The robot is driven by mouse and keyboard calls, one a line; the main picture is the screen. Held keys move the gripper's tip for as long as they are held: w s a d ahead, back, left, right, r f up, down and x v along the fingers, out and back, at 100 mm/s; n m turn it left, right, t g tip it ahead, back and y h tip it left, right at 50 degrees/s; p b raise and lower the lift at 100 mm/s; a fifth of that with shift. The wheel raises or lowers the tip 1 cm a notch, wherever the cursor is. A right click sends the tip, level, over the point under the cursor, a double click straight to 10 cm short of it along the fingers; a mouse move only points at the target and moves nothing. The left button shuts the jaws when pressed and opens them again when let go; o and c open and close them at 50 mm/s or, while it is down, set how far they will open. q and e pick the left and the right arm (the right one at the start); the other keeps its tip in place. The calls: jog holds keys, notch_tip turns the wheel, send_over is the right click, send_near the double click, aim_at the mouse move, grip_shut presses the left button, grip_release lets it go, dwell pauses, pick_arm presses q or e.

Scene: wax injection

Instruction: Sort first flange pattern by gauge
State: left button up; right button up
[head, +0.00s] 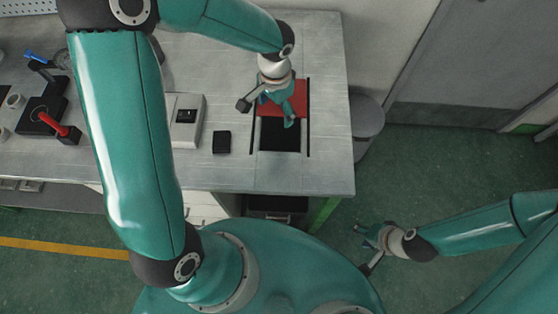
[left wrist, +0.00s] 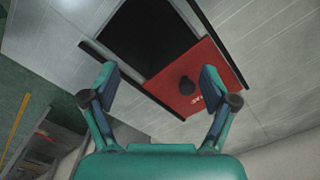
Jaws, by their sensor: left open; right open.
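A red lid (head: 295,108) with a black knob partly covers a dark rectangular opening (head: 281,134) in the worktop, between two black rails. The left wrist view shows the red lid (left wrist: 196,85), its black knob (left wrist: 187,85), white lettering and the dark opening (left wrist: 150,35). My left gripper (head: 267,110) is above the lid, open and empty. In the left wrist view its fingers (left wrist: 160,80) are spread wide, with the knob between them and further off. My right gripper (head: 365,248) is open and empty over the floor. I cannot make out a flange pattern.
A pale box with a small display (head: 187,116) and a small black block (head: 222,142) stand left of the opening. A black fixture with a red handle (head: 62,129) is at the far left. A grey bin (head: 367,118) stands beyond the table's right edge.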

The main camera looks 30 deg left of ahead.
pick_arm(q)
notch_tip(320, 180, up, 10)
jog(key=shift+f, duration=0.25)
dwell(0.5)
